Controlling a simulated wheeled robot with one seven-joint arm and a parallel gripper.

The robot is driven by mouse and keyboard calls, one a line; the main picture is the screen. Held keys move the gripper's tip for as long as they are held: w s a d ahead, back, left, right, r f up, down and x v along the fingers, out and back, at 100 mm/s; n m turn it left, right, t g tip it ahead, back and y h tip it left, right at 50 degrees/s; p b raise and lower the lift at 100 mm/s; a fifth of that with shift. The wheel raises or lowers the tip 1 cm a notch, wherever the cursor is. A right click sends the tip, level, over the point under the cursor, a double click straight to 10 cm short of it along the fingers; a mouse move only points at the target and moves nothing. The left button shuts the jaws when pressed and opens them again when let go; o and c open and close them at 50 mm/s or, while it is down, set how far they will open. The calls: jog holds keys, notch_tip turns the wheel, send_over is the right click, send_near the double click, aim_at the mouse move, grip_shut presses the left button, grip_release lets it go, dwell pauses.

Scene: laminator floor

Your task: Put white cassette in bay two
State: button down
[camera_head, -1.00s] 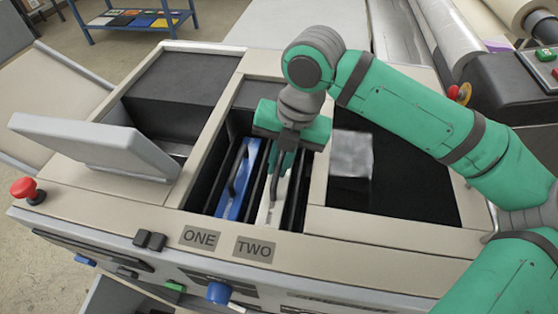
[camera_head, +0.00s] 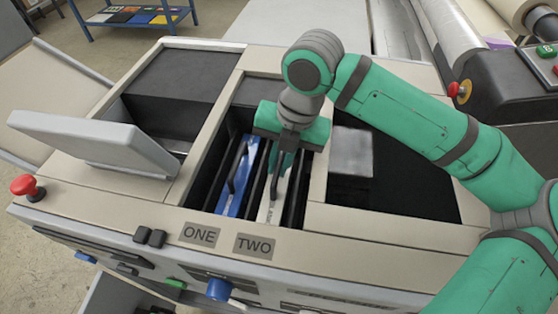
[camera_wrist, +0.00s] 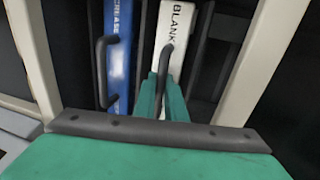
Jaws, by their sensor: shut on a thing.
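The white cassette (camera_head: 271,205) stands in bay two, behind the label TWO (camera_head: 254,246). In the wrist view the white cassette (camera_wrist: 175,28) reads BLANK and has a dark handle. My gripper (camera_head: 282,172) is shut on that handle; its green fingers (camera_wrist: 163,97) show there in the wrist view. I cannot tell whether the cassette sits fully down. The blue cassette (camera_head: 238,180) stands beside it in bay one, behind the label ONE (camera_head: 201,234), with its own dark handle.
A raised grey lid (camera_head: 95,142) stands at the left, near a red button (camera_head: 24,185). A dark open well (camera_head: 395,185) lies right of the bays. Bay walls close in on both sides of my gripper. A blue rack (camera_head: 130,20) stands far behind.

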jog(key=shift+f, duration=0.25)
jog(key=c, duration=1.7)
grip_release()
jog(key=shift+c, duration=0.2)
jog(key=shift+r, duration=0.1)
